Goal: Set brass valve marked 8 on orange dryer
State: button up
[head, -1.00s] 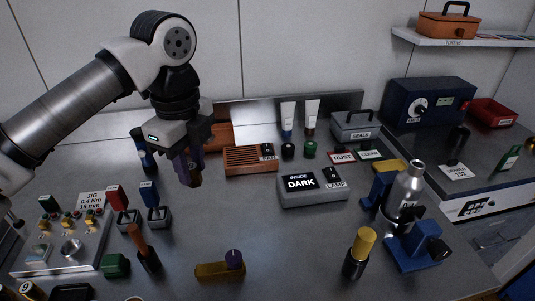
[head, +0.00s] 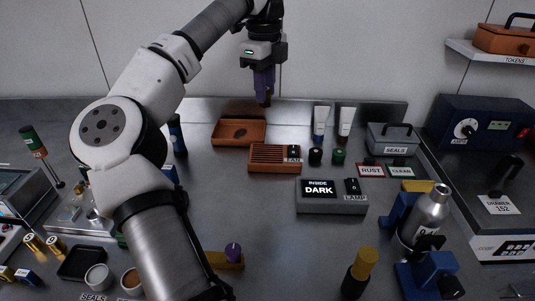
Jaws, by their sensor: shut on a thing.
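My gripper (head: 264,88) is high near the back wall, above the orange tray and the slatted orange unit. It has purplish fingers and is shut on a small brownish thing (head: 264,100) at their tips; the fingers mostly hide it, and no marking can be read. The slatted orange unit (head: 268,161), which looks like the dryer, sits mid-bench with a small dark switch block at its right end. Nothing shows on its slats. Two brass-coloured cylinders (head: 35,243) (head: 57,246) stand at the lower left; I cannot read a number on them.
An orange tray (head: 225,133) lies behind the slatted unit. A grey lamp box (head: 331,206) reading "DARK" stands to its front right. A steel bottle (head: 428,212) is in a blue holder. My arm hides part of the left bench.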

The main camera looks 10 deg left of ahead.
jog(key=shift+n, duration=0.4)
jog(key=w+f+p, duration=0.1)
jog(key=f, duration=0.5)
jog(key=w+f+p, duration=0.1)
jog(key=f, duration=0.5)
jog(key=w+f+p, duration=0.1)
jog(key=f, duration=0.5)
jog(key=shift+w+a+f, duration=0.25)
jog(key=shift+f, duration=0.05)
jog(key=shift+f, duration=0.1)
jog(key=o, duration=1)
jog(key=shift+o, duration=0.2)
notch_tip(320, 180, up, 12)
jog(key=b, duration=0.2)
